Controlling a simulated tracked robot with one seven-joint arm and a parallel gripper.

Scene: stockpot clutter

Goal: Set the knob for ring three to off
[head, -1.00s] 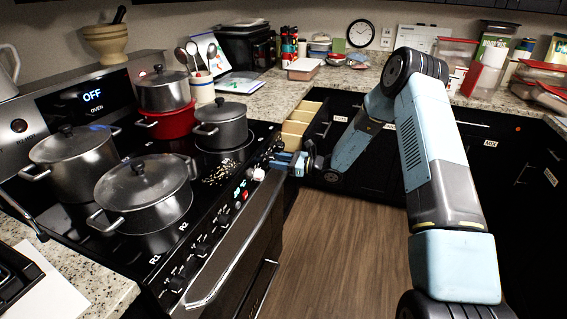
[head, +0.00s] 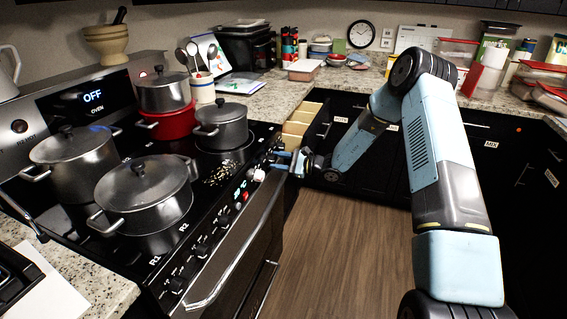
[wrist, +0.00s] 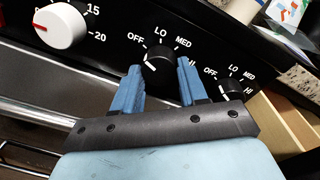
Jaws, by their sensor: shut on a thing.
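My gripper (wrist: 158,84) is closed with its two blue fingers on either side of a black stove knob (wrist: 160,58) in the wrist view. In the head view my gripper (head: 284,161) is at the far right end of the stove's front panel, and the held knob is too small to make out there.
Another black knob (wrist: 231,89) sits close to the right, with a white dial (wrist: 60,26) to the left. Several pots, including a large one (head: 145,203), stand on the cooktop. An open drawer (head: 296,125) is just beyond my gripper. The floor (head: 330,250) in front is clear.

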